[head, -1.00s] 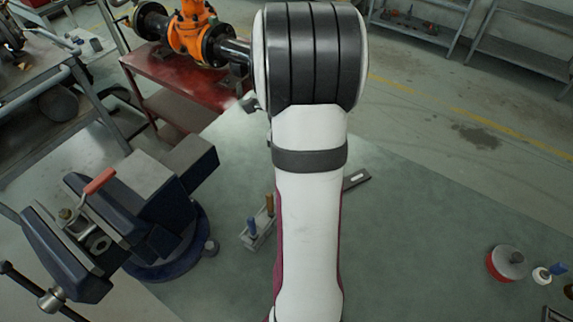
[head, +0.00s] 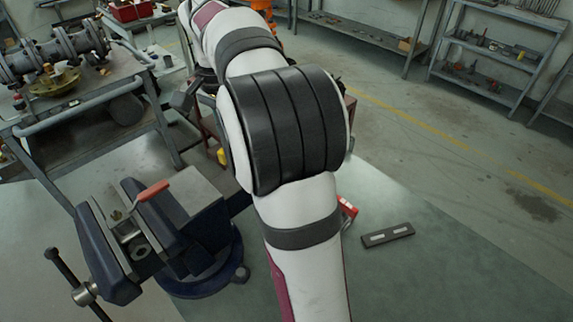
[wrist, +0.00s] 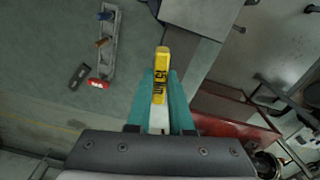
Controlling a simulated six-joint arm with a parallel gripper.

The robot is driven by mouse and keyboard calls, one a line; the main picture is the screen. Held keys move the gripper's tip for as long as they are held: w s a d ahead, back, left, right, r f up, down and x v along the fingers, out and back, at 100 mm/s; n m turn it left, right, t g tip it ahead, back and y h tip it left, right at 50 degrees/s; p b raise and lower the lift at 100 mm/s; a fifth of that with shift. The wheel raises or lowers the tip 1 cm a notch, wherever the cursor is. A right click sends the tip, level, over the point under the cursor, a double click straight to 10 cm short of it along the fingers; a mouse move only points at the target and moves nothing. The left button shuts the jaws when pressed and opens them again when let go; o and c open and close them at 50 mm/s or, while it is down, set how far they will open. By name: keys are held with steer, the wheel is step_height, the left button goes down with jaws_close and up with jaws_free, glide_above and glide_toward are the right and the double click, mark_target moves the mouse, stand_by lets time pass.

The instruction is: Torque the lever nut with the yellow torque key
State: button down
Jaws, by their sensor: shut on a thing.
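The yellow torque key (wrist: 161,75), with black "15 Nm" lettering, is gripped between the teal fingers of my gripper (wrist: 161,101) in the wrist view. A small yellow patch (head: 222,157) beside my arm in the head view looks like the key; my fingers are hidden there. The valve (head: 136,240) sits clamped in the blue vise (head: 206,235) at the left of the head view. Its lever has a red handle (head: 153,190). The lever nut (head: 117,215) appears small at the lever's left end. The key is apart from the nut.
A rack (wrist: 108,45) with blue and orange handles stands on the bench (head: 430,285) in the wrist view. The vise's black handle (head: 72,278) sticks out left.

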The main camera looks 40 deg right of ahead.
steer(key=w+a+r+n, duration=0.1)
steer(key=a+r+n, duration=0.1)
steer(key=a+r, duration=0.45)
steer(key=w+a+r+n, duration=0.2)
steer(key=a+r+n, duration=0.15)
steer(key=a, duration=0.65)
steer(key=a+f+m, duration=0.3)
steer(key=a+m, duration=0.4)
steer(key=m, duration=1.4)
steer(key=shift+w, duration=0.2)
steer(key=shift+f+m, duration=0.25)
steer(key=shift+f, duration=0.3)
steer(key=shift+f, duration=0.25)
steer(key=shift+f, duration=0.7)
